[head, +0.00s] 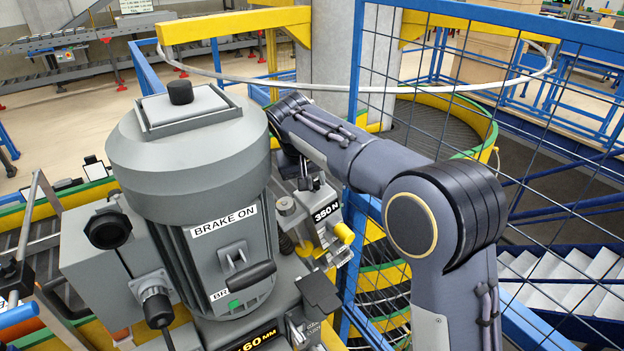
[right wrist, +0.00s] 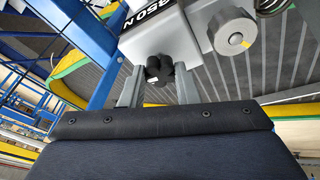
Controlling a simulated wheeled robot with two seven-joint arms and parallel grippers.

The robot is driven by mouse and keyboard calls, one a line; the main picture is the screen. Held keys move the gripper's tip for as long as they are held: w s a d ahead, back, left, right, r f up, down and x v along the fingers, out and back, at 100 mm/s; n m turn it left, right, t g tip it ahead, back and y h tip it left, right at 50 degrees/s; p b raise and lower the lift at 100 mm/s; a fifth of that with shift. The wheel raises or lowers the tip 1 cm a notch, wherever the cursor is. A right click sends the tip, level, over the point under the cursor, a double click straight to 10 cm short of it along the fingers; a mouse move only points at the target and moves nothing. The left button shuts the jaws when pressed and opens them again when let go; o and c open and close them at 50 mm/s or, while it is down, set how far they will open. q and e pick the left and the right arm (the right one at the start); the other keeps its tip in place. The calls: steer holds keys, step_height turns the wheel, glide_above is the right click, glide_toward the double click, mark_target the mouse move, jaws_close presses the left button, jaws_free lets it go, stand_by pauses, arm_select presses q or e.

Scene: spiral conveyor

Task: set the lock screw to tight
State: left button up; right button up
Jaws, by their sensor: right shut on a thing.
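The lock screw appears to be the small black lobed knob (right wrist: 160,68) under the plate marked 350 N in the right wrist view. My right gripper (right wrist: 158,80) is shut on it, with one grey finger on each side. In the head view my right gripper (head: 306,184) reaches down beside the 350 N plate (head: 327,211), right of the grey motor. There my own arm and the fingers mostly hide the knob. I cannot read whether the screw is tight or loose. My left gripper is not in view.
A large grey motor (head: 190,150) marked BRAKE ON stands close to the left of my right arm. A grey round knob with a yellow mark (right wrist: 234,32) sits near the fingers. A blue mesh fence (head: 470,110) and the yellow-green spiral conveyor (head: 478,118) lie beyond my arm.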

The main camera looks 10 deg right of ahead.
stand_by(0.3)
steer(key=o, duration=1)
